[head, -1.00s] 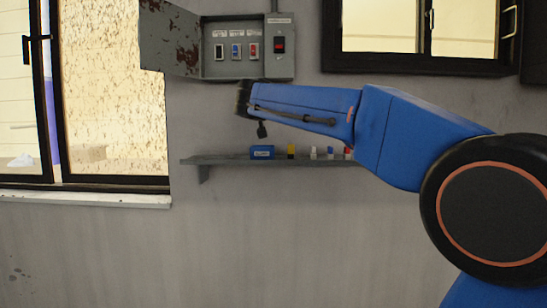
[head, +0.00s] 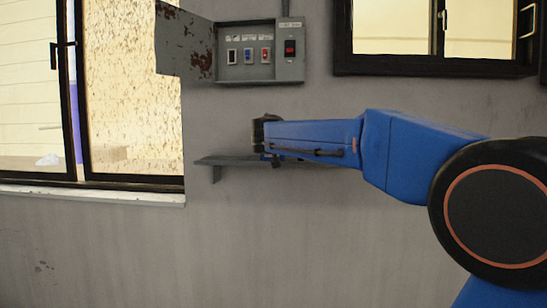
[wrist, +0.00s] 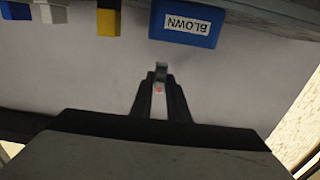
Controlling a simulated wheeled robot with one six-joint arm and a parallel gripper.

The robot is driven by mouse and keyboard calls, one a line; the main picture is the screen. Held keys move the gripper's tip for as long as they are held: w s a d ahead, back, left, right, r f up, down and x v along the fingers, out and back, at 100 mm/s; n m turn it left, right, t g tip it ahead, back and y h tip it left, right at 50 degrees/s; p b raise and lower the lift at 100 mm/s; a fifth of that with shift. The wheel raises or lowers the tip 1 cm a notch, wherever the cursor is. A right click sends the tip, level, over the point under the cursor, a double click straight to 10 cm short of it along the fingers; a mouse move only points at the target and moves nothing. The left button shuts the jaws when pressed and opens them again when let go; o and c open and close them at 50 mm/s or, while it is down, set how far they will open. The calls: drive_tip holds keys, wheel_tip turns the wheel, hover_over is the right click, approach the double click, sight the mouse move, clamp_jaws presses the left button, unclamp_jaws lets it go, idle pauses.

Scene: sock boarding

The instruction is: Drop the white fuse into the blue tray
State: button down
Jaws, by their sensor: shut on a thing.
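My gripper (wrist: 160,82) is shut on a small pale fuse (wrist: 158,91) with a red mark, seen between the fingers in the wrist view. The blue tray (wrist: 187,34) has a white label reading BLOWN, upside down in that view. It is at the top, just beyond the fingertips, with a visible gap between fuse and tray in the picture. In the head view my gripper is beside the shelf, mostly hidden by my blue arm, which also hides the tray.
The grey shelf (head: 208,161) also carries a yellow item (wrist: 108,20), a white item (wrist: 50,13) and a blue item (wrist: 17,11). The open fuse box (head: 262,74) is on the wall above, its rusty door swung left. A window is at left.

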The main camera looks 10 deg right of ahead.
drive_tip(key=shift+f, duration=0.15)
drive_tip(key=c, duration=1.6)
unclamp_jaws()
drive_tip(key=v, duration=1.7)
drive_tip(key=shift+s+a, duration=0.1)
drive_tip(key=shift+s, duration=0.1)
